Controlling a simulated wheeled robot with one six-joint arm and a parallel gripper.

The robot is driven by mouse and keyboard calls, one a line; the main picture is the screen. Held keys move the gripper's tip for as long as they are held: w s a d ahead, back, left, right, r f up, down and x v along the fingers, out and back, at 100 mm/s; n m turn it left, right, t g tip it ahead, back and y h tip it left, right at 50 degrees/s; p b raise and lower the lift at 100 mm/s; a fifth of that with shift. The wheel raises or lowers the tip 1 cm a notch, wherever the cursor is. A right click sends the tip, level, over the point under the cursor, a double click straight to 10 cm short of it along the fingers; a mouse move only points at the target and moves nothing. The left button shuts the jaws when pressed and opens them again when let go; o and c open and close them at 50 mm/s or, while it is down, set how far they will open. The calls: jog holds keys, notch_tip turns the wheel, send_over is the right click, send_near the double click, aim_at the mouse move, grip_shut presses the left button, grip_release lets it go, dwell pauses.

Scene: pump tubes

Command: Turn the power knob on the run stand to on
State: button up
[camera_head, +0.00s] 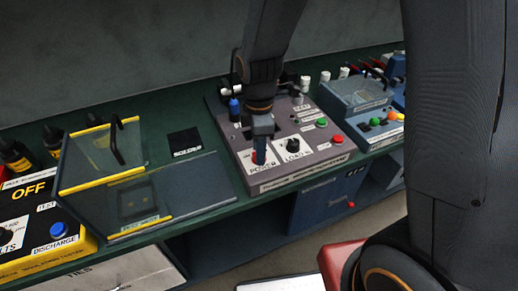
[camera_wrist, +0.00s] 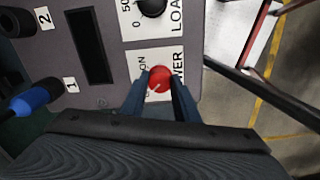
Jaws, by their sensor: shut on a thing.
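The power knob (camera_wrist: 159,79) is a red round knob on a white label plate marked POWER on the grey run stand (camera_head: 226,138). In the wrist view my gripper (camera_wrist: 160,88) has its two blue-grey fingers on either side of the red knob, shut on it. A pale pointer mark shows on the knob; part of the ON label is visible beside it, the rest is hidden by a finger. In the head view my gripper (camera_head: 261,158) points down onto the POWER plate, and a bit of red shows beside its fingers.
The black LOAD knob (camera_head: 292,145) is right beside the power knob, with green and red buttons farther right. A blue-capped post (camera_head: 234,109) stands behind my gripper. A clear hinged cover (camera_head: 103,154) is at the left, near the yellow OFF box (camera_head: 40,215).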

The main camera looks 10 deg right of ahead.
jog(key=m+p, duration=0.2)
jog(key=m, duration=0.2)
jog(key=shift+r, duration=0.1)
jog(key=m+p, duration=0.2)
jog(key=m, duration=0.3)
jog(key=m+p, duration=0.1)
jog(key=m, duration=0.3)
jog(key=shift+m+p, duration=0.7)
jog(key=shift+m, duration=1.4)
jog(key=o, duration=1.1)
jog(key=shift+c, duration=0.2)
jog(key=shift+r+b, duration=0.9)
jog(key=shift+r, duration=2.9)
